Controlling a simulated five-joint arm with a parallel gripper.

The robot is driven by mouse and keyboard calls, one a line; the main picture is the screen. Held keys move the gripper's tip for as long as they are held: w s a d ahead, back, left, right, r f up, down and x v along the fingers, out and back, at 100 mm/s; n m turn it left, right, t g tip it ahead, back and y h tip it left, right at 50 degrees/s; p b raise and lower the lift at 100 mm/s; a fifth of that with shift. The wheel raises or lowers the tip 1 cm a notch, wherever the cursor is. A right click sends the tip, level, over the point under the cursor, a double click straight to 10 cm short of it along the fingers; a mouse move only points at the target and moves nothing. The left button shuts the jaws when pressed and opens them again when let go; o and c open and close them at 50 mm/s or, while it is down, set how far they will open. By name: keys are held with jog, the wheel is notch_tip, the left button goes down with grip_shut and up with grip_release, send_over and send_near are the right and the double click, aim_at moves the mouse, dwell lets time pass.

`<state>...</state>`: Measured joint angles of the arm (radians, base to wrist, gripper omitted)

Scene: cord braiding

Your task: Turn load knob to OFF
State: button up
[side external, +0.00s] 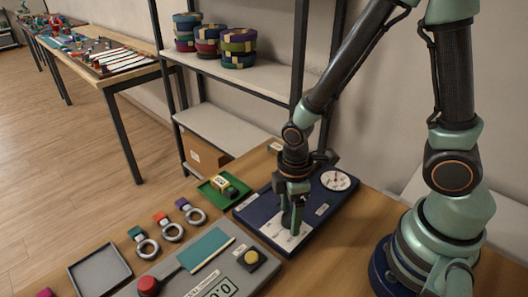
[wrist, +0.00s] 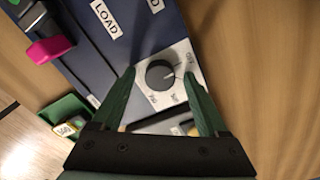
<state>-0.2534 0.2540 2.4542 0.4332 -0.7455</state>
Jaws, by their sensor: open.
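The load knob (wrist: 160,74) is a dark round knob on a pale plate with printed markings, set on a dark blue panel (wrist: 85,50). In the wrist view it sits between my gripper's (wrist: 158,80) two green fingers, which are open and spread to either side of it. Its pointer appears turned to the upper right in that view; the markings are too small to read surely. A "LOAD" label (wrist: 103,17) is on the panel. In the side external view my gripper (side external: 292,232) points down over the panel's pale plate (side external: 272,234), and the knob is hidden there.
A round white dial (side external: 336,180) stands at the panel's far right. A green tray (side external: 232,199) holding a small object lies left of the panel. A grey board (side external: 213,263) with a red button (side external: 149,285) and a yellow button (side external: 251,257) is in front. Several ringed tags lie nearby.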

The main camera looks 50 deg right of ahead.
notch_tip(320, 180, up, 12)
dwell(0.6)
jog(key=shift+r, duration=0.15)
notch_tip(320, 180, up, 7)
send_over(290, 217)
dwell(0.6)
jog(key=w+d+r+m+t, duration=0.1)
jog(key=d+m+t, duration=0.4)
jog(key=m, duration=0.6)
jog(key=shift+w+d+r+t, duration=0.3)
jog(key=shift+w+d+r, duration=0.05)
jog(key=shift+d+r, duration=0.6)
